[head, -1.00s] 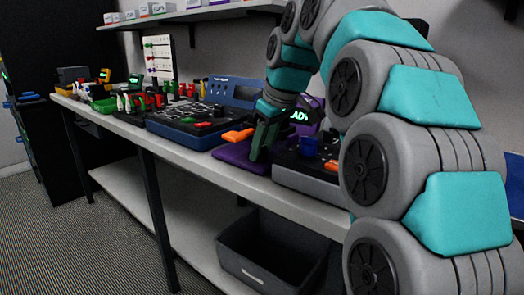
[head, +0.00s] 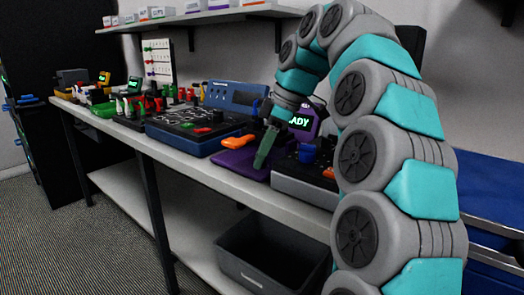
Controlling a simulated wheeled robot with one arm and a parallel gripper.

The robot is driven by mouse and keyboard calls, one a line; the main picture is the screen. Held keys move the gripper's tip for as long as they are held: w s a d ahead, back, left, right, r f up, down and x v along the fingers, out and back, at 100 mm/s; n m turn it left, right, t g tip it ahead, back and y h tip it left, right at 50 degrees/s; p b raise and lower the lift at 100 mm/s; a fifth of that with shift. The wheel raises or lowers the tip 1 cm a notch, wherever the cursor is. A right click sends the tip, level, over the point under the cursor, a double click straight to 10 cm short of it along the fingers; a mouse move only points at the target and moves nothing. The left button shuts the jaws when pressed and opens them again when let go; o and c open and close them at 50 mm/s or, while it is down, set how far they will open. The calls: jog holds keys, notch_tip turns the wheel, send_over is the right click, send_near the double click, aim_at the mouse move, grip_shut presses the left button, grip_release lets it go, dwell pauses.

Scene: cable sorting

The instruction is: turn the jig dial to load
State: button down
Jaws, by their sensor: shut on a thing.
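The jig has a purple base (head: 232,162) on the bench, with a purple display (head: 301,122) behind it whose lit green text is partly covered and ends in "ADY". My gripper (head: 264,154) points down over the base with its dark green fingers shut on the jig dial. The fingers hide most of the dial, and its marks cannot be read.
A blue station (head: 185,128) stands left of the jig, and a grey box with a blue knob (head: 307,153) stands close on the right. Coloured parts crowd the bench's far left. A shelf (head: 215,15) runs above. A dark bin (head: 270,250) sits below.

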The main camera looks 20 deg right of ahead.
dwell(0.4)
jog(key=c, duration=0.5)
grip_release()
jog(key=shift+c, duration=0.2)
